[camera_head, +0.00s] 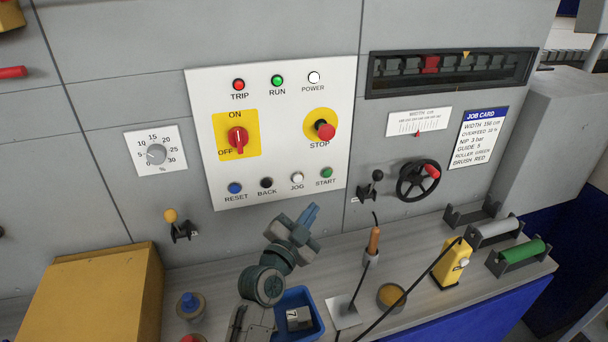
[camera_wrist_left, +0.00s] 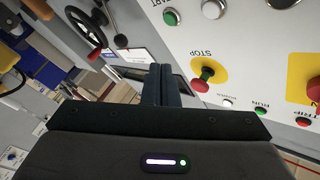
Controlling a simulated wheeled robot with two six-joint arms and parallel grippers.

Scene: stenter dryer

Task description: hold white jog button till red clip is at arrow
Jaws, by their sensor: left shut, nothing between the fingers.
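The white jog button (camera_head: 297,178) is on the lower row of the white panel, between the black BACK and green START buttons. It also shows at the top of the left wrist view (camera_wrist_left: 213,9). The red clip (camera_head: 431,64) sits in the dark chain window, a little left of the yellow arrow (camera_head: 466,54) on the window's top edge. My left gripper (camera_head: 311,212) is shut and empty, below and slightly right of the jog button in the head view, apparently not touching it. Its closed fingers (camera_wrist_left: 160,85) show in the left wrist view. My right gripper is not in view.
The red STOP knob (camera_head: 325,130) and the OFF/ON switch (camera_head: 238,138) stick out above the buttons. A small lever (camera_head: 372,186) and a handwheel (camera_head: 418,181) stand to the right. The shelf below holds a blue bin (camera_head: 316,328), a yellow device (camera_head: 452,262) and rollers.

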